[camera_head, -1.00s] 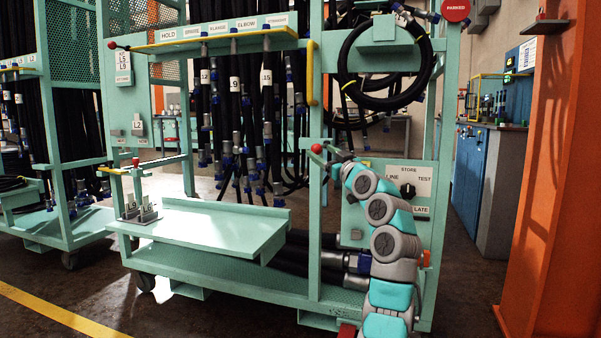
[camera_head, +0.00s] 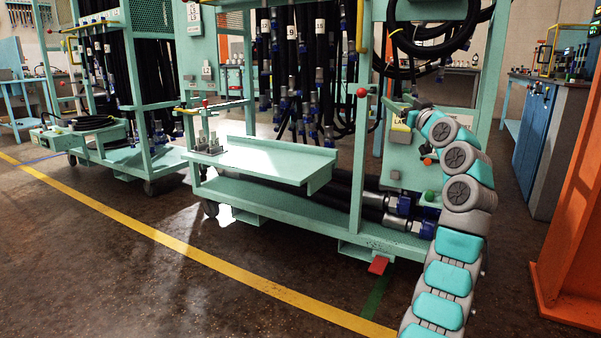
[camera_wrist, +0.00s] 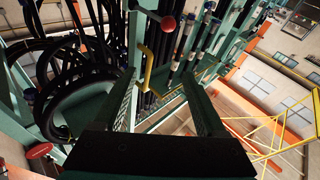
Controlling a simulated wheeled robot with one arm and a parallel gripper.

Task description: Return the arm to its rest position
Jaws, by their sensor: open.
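My arm (camera_head: 458,200) rises at the right of the head view, in front of the right end of the green hose cart (camera_head: 262,160). My gripper (camera_wrist: 158,76) is open in the wrist view, its two dark fingers well apart with nothing held between them. Beyond the fingers are a yellow handle (camera_wrist: 147,72), a red ball knob (camera_wrist: 168,24) and hanging black hoses (camera_wrist: 185,45). In the head view the gripper is small and partly hidden at the arm's far end, against the cart's control panel (camera_head: 432,143); whether it touches anything there cannot be told.
Coiled hoses (camera_wrist: 75,85) hang left of the gripper in the wrist view. In the head view, an orange column (camera_head: 575,220) stands at the right and a red pedal (camera_head: 378,265) juts from the cart's base. The floor (camera_head: 120,265) in front is clear, with a yellow line.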

